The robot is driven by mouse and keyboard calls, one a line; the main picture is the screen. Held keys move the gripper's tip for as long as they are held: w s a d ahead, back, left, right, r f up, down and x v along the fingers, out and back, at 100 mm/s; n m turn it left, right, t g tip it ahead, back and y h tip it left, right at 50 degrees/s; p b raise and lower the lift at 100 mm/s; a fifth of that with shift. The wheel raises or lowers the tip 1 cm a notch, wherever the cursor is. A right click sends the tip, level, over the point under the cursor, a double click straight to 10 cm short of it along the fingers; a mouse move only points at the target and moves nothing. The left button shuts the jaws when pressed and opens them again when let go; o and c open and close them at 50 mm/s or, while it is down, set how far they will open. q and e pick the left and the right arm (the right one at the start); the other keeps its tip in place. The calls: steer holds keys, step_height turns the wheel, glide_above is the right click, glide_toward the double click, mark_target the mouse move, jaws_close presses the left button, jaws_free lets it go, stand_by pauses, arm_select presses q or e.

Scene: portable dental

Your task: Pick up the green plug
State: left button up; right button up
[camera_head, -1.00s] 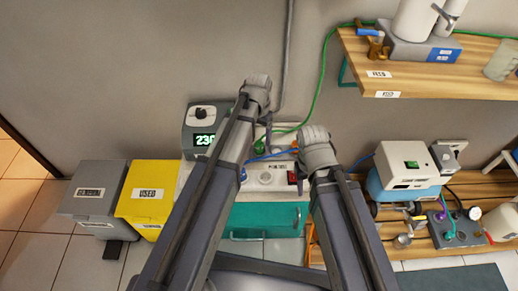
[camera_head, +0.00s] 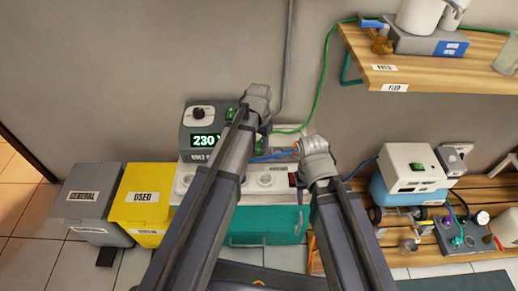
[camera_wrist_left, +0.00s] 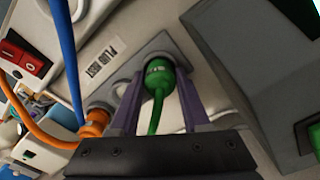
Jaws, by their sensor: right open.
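The green plug (camera_wrist_left: 160,76) sits upright in a socket on the grey panel strip, with its green cable running down toward my gripper in the left wrist view. My left gripper (camera_wrist_left: 159,82) has its two purple fingers on either side of the plug, with a narrow gap showing, so it looks open around it. In the head view the plug is hidden behind the end of my left arm. My right gripper (camera_head: 303,172) is open and mostly hidden under its wrist, near the right end of the white socket box.
An orange plug (camera_wrist_left: 96,121) stands beside the green one, with a blue cable close by. A red switch (camera_wrist_left: 28,55) is at the far left. The grey 230 display unit (camera_head: 203,117) stands behind. A wooden shelf (camera_head: 440,82) overhangs at upper right.

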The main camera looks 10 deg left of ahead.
mark_target(259, 143)
arm_select(q)
jaws_close()
steer(key=shift+r, duration=0.1)
stand_by(0.3)
step_height(259, 143, up, 10)
steer(key=p, duration=1)
